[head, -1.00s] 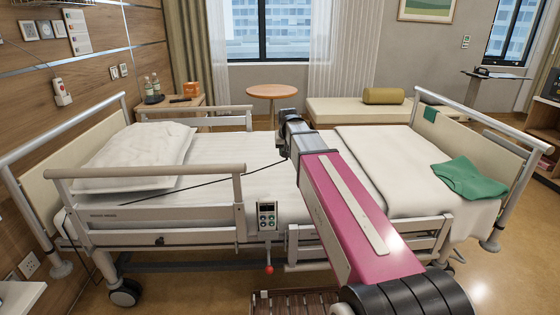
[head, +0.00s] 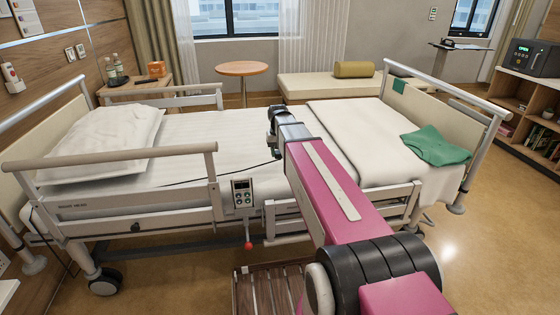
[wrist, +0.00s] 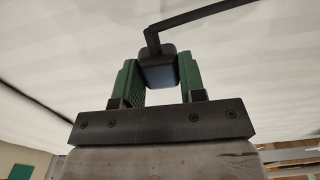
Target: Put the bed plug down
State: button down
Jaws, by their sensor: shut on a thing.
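The bed plug (wrist: 158,70) is a small dark block with a bluish face and a black cable (wrist: 195,16) leaving it. In the wrist view it sits between the green fingers of my gripper (wrist: 160,78), which is shut on it. The white bed surface (wrist: 60,60) lies behind the plug; I cannot tell the gap. In the head view my arm reaches over the middle of the bed (head: 235,142). The plug is not distinguishable there. The cable runs from near my wrist leftward across the sheet.
Bed rails (head: 110,158) line the near side, with a hand control (head: 243,193) hanging on them. A pillow (head: 105,140) lies at the left and a green cloth (head: 435,145) at the right. A wooden slatted stand (head: 265,290) is on the floor near me.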

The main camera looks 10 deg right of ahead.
aim_at(281, 165)
jog(key=shift+w+d+f, duration=0.1)
jog(key=shift+d+f, duration=0.3)
jog(key=shift+d, duration=0.1)
jog(key=shift+f, duration=1.95)
jog(key=c, duration=0.7)
grip_release()
notch_tip(281, 165, up, 12)
jog(key=shift+r, duration=0.1)
